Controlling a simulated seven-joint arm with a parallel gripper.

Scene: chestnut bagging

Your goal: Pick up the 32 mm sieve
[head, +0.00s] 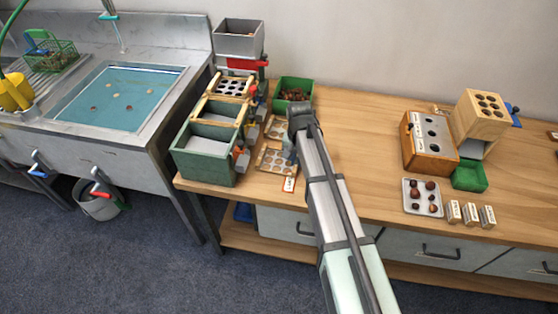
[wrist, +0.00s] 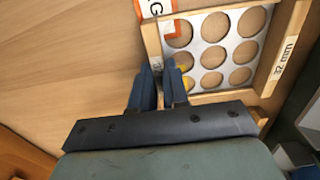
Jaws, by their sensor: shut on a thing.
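The 32 mm sieve (wrist: 283,55) has a pale wooden frame with "32 mm" on one bar and a light plate with large round holes. In the head view the sieve (head: 264,160) lies at the front left of the wooden table, partly hidden by my arm. My gripper (wrist: 160,75) is shut on the sieve's frame bar, one blue finger on each side of it. In the head view my gripper (head: 291,153) is at the sieve's right side. Whether the sieve touches the table is unclear.
A label card (head: 289,184) lies beside the sieve; it also shows in the wrist view (wrist: 157,14). Another sieve (head: 279,128) lies behind. The table is clear right of my arm, up to a tray (head: 422,211).

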